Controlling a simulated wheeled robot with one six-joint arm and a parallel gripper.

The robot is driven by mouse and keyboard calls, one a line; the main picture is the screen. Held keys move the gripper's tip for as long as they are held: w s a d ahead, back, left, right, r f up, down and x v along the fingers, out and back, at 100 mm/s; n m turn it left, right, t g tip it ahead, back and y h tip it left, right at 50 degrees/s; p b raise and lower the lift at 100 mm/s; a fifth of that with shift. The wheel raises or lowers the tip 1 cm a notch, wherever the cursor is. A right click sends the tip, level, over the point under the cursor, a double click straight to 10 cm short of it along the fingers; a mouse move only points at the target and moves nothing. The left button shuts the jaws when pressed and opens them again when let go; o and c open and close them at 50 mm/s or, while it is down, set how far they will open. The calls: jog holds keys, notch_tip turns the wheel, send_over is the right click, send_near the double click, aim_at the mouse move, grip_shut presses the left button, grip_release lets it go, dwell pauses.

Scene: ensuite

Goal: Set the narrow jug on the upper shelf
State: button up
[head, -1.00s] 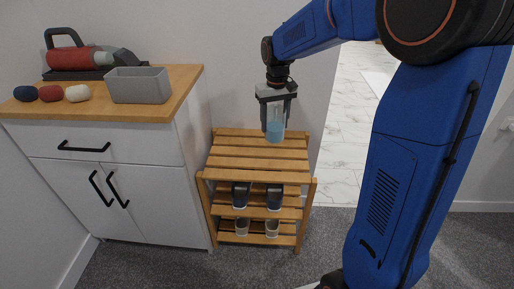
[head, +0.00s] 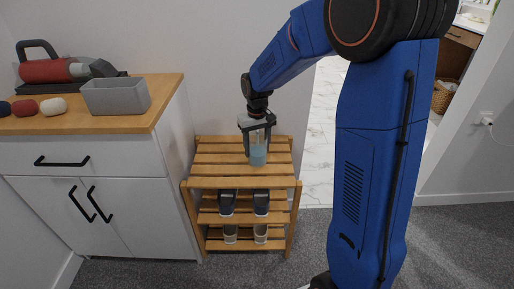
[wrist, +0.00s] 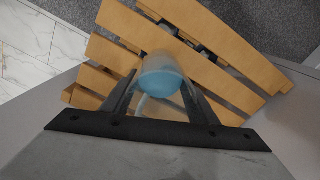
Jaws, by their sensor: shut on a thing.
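The narrow jug (head: 258,157), clear with blue in its lower part, is held upright between the fingers of my gripper (head: 258,147). My gripper is shut on it and points down. In the wrist view the jug (wrist: 163,75) sits between the two dark fingers, with a pale handle-like strip on the near side. The upper shelf (head: 215,170) is the slatted wooden top of a small rack. The jug is over its back middle part; I cannot tell if its base touches the slats. The shelf top is otherwise bare.
Shoes (head: 244,203) stand on the lower levels of the rack. A white cabinet (head: 85,190) to the left carries a grey bin (head: 115,96), a red vacuum (head: 50,70) and several rolled cloths. A wall is close behind the rack; a doorway opens to the right.

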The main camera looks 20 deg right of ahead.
jog(key=shift+f, duration=0.1)
jog(key=o, duration=1.3)
jog(key=shift+c, duration=0.2)
